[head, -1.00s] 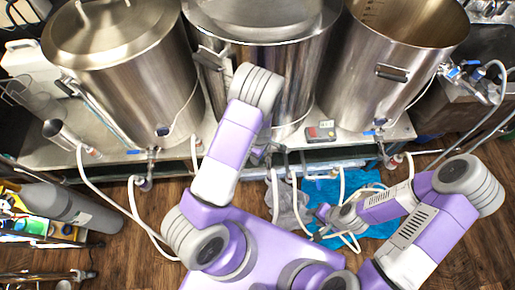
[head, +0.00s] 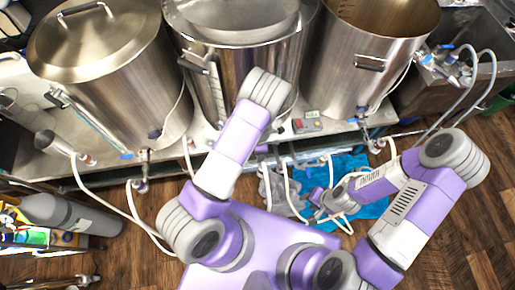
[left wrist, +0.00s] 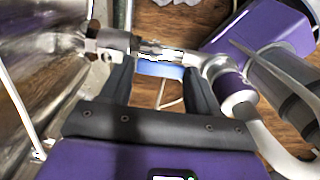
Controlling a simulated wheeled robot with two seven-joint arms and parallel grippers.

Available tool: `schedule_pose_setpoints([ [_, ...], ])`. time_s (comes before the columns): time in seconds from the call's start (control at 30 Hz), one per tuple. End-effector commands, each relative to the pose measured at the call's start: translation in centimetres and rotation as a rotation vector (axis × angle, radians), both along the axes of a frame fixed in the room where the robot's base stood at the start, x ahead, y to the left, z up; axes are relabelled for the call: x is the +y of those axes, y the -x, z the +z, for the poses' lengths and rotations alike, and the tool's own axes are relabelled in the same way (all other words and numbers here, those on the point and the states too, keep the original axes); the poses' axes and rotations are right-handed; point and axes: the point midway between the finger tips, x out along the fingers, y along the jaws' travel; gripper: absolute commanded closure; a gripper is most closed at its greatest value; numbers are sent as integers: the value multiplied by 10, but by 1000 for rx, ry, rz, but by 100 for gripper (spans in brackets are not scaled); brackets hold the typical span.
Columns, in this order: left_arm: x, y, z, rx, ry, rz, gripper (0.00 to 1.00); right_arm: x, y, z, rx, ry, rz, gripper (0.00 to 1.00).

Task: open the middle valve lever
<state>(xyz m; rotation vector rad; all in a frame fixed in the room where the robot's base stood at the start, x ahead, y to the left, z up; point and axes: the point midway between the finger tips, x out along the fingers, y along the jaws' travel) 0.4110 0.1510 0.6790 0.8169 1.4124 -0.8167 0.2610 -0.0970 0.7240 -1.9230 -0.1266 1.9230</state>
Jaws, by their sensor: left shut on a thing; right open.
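Three steel kettles stand in a row, and the middle kettle (head: 250,60) is behind my left arm in the head view. Its valve (left wrist: 155,48) crosses the left wrist view, with a blue lever (left wrist: 160,70) below the metal body. My left gripper (left wrist: 160,88) has one dark finger at each side of the lever and is shut on it. In the head view my own arm hides that gripper and most of the valve. My right gripper (head: 318,198) is open, low over the blue cloth, among white hoses.
The left kettle (head: 105,75) and right kettle (head: 360,60) have their own valves. White hoses (head: 290,185) hang in front of the bench. A grey gas cylinder (head: 70,212) lies at lower left. A blue cloth (head: 372,208) is on the wooden floor.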

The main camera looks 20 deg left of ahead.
Motion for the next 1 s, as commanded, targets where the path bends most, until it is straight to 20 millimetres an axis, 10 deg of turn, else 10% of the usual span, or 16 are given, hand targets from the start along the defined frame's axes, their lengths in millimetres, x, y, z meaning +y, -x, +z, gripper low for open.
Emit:
schedule_pose_setpoints([
  [0.47, -1, -1, 0, 0, 2, 22, 93, 0, 0, 1, 0, 0, 0, 57],
  [0.5, -1, -1, 0, 0, 2, 23, 35, 0, 0, 1, 0, 0, 0, 57],
  [0.6, -1, -1, 0, 0, 2, 20, 20, 0, 0, 1, 0, 0, 0, 57],
  [1.0, -1, -1, 6, -1, 0, 15, 13, 0, 0, 3, 0, 0, 0, 57],
])
